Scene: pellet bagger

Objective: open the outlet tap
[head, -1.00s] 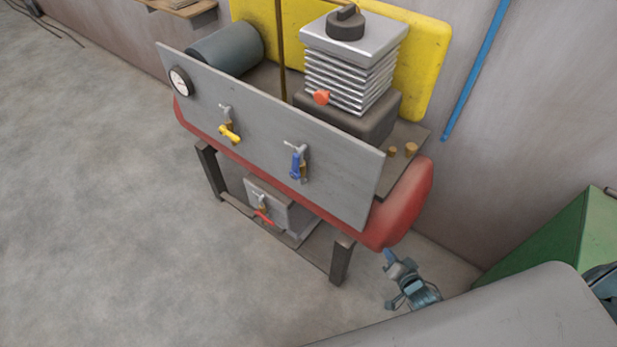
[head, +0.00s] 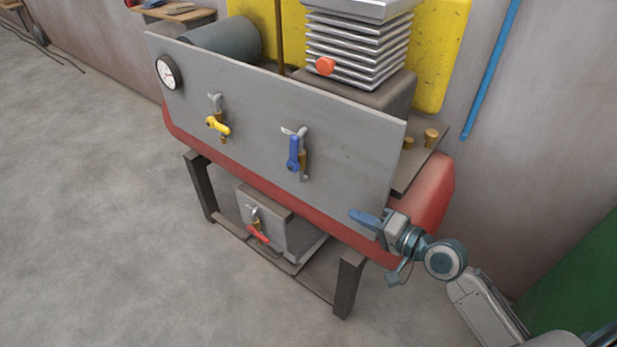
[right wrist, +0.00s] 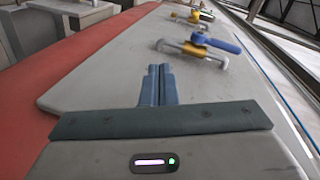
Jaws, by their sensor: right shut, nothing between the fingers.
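The grey panel (head: 340,150) carries two taps. One has a yellow lever (head: 217,125) slanting down to the right. The other has a blue lever (head: 294,152) hanging down along its brass body. A third tap with a red lever (head: 259,234) is low on a grey box under the panel. The pictures do not show which is the outlet tap. My right gripper (head: 356,215) is shut and empty at the panel's lower right end, right of and below the blue tap. In the right wrist view its fingers (right wrist: 158,72) are together, apart from the blue lever (right wrist: 215,42).
The red tank (head: 432,195) lies behind and below the panel. A dark frame leg (head: 348,287) stands under its right end. A gauge (head: 167,72) is at the panel's left end, and a finned block (head: 358,45) sits above. The floor in front is clear.

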